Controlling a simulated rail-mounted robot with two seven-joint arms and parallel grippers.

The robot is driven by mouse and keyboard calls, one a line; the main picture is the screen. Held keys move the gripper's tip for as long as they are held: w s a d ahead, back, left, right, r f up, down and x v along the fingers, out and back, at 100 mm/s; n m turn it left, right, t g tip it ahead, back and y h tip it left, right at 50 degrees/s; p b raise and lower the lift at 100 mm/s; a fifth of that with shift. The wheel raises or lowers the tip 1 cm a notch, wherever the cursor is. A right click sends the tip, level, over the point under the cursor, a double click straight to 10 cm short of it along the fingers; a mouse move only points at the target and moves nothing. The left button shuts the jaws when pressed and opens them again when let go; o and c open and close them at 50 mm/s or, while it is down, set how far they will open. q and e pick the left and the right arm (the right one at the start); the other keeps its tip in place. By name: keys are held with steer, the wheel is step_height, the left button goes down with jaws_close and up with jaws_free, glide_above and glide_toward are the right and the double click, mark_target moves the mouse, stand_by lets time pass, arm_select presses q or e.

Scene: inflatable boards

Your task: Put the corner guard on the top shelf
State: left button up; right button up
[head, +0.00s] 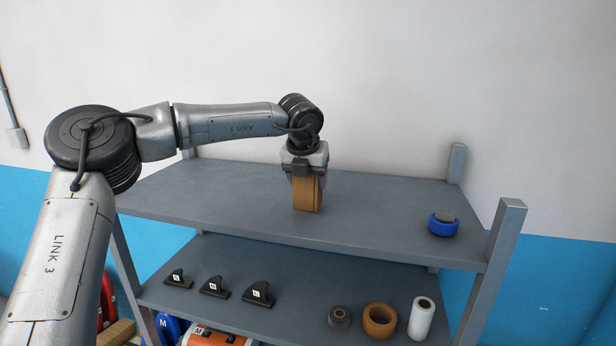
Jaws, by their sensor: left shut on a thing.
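My left gripper (307,180) points down over the top shelf (390,200), left of its middle. It is shut on a tan-brown upright piece, which I take to be the corner guard (308,198). The fingers cover the upper part of the piece. Its lower end is at or just above the shelf surface; I cannot tell if it touches. My right gripper is not in view.
The lower shelf (300,265) holds several black labelled fins (213,287), a dark roll (339,317), a brown tape roll (380,321) and a white roll (421,318). Grey posts (500,235) stand at the corners.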

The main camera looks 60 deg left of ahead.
arm_select(q)
steer(key=shift+f, duration=0.4)
steer(key=shift+f, duration=0.2)
steer(key=o, duration=0.9)
steer(key=shift+r, duration=0.1)
